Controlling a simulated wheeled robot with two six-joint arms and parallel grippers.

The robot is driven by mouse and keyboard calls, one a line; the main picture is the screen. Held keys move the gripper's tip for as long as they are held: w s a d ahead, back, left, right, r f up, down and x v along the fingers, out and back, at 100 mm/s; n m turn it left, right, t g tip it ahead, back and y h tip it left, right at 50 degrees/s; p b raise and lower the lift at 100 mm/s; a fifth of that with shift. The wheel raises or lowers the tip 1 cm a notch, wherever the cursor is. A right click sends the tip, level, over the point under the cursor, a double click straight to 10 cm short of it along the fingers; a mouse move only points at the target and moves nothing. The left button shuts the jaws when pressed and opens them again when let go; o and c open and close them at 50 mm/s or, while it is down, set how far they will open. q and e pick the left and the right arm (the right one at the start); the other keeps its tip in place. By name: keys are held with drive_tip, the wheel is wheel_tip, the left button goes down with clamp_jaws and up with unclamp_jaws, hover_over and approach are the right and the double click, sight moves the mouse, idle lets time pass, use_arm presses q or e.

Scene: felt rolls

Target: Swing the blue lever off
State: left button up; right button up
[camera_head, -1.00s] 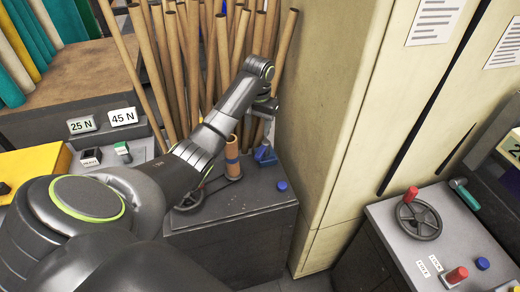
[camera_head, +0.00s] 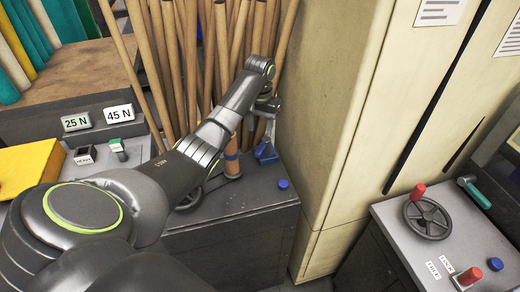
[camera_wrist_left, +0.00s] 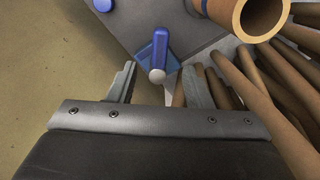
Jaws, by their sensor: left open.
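The blue lever (camera_head: 264,152) stands on the dark cabinet top near its back right corner, in front of the upright tubes. In the left wrist view, the lever (camera_wrist_left: 160,48) is a blue bar with a pale round tip, on a blue base. My left gripper (camera_head: 268,106) is above the lever and points down at it. In the left wrist view, my left gripper (camera_wrist_left: 164,68) is open, with the lever's pale tip showing between its two fingers. I cannot tell whether they touch it. My right gripper is not in view.
A brown tube (camera_head: 231,158) with a blue band stands just left of the lever. A handwheel (camera_head: 188,198) is partly hidden by my arm. A blue button (camera_head: 283,184) sits right of the lever. A tall cream cabinet (camera_head: 345,110) rises close on the right. Tall cardboard tubes (camera_head: 180,70) stand behind.

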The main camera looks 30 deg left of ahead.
sight(260, 149)
use_arm(q)
wheel_tip(260, 149, down, 9)
drive_tip(key=shift+r+p, duration=0.1)
drive_tip(key=shift+p, duration=0.45)
clamp_jaws()
